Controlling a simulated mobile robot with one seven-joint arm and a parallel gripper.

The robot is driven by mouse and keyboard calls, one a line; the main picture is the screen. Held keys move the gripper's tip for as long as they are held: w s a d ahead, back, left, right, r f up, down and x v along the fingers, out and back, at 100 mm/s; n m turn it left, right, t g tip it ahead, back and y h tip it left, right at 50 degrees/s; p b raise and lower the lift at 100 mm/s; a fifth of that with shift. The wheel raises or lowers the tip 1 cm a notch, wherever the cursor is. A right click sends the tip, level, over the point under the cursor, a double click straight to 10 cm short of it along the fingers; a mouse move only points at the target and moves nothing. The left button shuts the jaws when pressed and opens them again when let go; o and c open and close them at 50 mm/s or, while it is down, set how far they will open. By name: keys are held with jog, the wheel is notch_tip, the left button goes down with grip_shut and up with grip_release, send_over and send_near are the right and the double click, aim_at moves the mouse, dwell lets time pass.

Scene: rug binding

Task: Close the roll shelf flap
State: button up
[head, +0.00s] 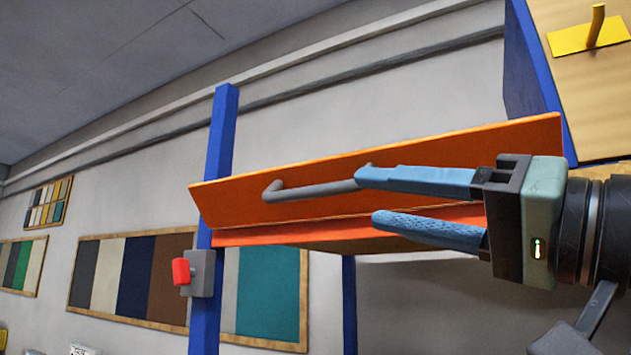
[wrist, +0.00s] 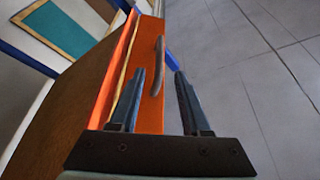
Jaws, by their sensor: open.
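The roll shelf flap (head: 450,150) is a long orange panel across the middle of the head view, and it leans away from upright above an orange shelf edge (head: 290,232). A grey bar handle (head: 315,189) is fixed to its face. My gripper (head: 368,199) comes in from the right, open, with its blue fingertips near the right end of the handle. In the wrist view the handle (wrist: 159,66) shows between and just beyond the open fingertips (wrist: 159,75). The flap (wrist: 150,117) lies beneath the left finger there. I cannot tell whether a finger touches the handle or flap.
A blue post (head: 219,135) stands at the shelf's left end, with a grey box and red knob (head: 181,271) on it. A wooden panel with a yellow hook (head: 590,35) is at upper right. Sample boards (head: 130,285) hang on the wall. Open floor (wrist: 255,80) shows right of the flap.

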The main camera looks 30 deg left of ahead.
aim_at(330, 190)
jog(key=p+x, duration=0.3)
jog(key=x, duration=0.5)
jog(key=shift+a+r, duration=0.1)
jog(key=shift+r, duration=0.15)
jog(key=shift+w+a+t, duration=0.3)
jog(key=shift+a, duration=0.35)
jog(key=shift+c, duration=0.3)
grip_shut()
jog(key=shift+r, duration=0.1)
